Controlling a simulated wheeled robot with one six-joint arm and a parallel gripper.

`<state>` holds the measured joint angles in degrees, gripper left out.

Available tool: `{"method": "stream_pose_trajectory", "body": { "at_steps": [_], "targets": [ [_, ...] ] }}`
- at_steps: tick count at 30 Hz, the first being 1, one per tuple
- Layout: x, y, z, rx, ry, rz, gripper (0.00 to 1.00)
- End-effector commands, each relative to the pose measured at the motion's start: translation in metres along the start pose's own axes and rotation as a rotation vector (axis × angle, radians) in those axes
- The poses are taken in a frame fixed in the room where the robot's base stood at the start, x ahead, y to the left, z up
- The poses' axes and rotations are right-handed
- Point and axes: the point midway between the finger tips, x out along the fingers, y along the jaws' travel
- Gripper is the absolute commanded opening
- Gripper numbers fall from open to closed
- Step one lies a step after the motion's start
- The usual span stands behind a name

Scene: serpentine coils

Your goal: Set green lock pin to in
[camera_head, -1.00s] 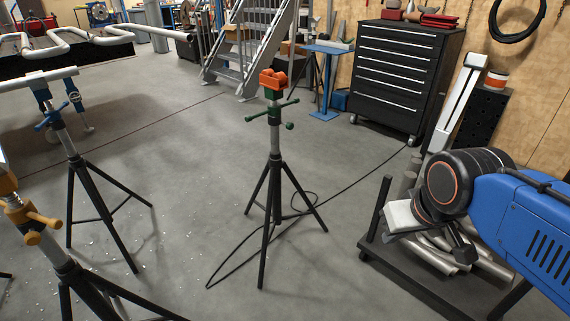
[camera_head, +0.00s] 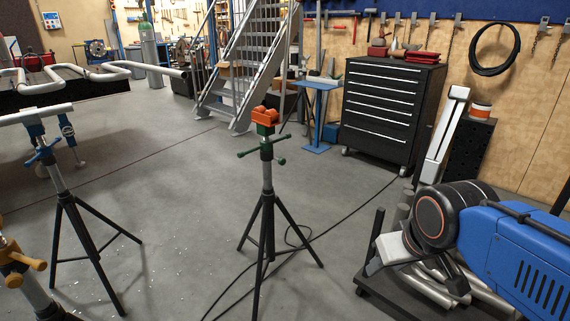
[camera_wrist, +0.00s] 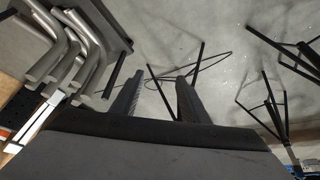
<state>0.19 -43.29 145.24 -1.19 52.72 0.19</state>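The green stand (camera_head: 266,180) is a black tripod on the floor in the middle of the head view. It has an orange roller head (camera_head: 265,116) on a green bracket.
A blue stand (camera_head: 47,155) and a yellow stand (camera_head: 15,258) are at left. A low cart with pipes (camera_head: 430,285) lies below my arm, and also shows in the wrist view (camera_wrist: 70,45). A cable (camera_head: 340,232) crosses the floor. A black tool cabinet (camera_head: 390,112) stands behind.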

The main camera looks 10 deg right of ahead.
Motion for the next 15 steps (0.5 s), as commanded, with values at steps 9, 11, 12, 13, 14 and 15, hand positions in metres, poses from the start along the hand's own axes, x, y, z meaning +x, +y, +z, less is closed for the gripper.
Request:
{"method": "stream_pose_trajectory", "body": {
  "at_steps": [9,11,12,13,14,15],
  "targets": [
    [0.042,0.042,-0.117,-0.075,0.244,0.133,0.42],
    [0.05,0.048,-0.141,-0.1,0.298,0.151,0.42],
    [0.055,0.051,-0.156,-0.119,0.333,0.16,0.42],
    [0.059,0.053,-0.168,-0.135,0.358,0.166,0.42],
    [0.063,0.055,-0.179,-0.149,0.385,0.17,0.42],
    [0.068,0.057,-0.193,-0.17,0.419,0.174,0.42]
  ]
}}
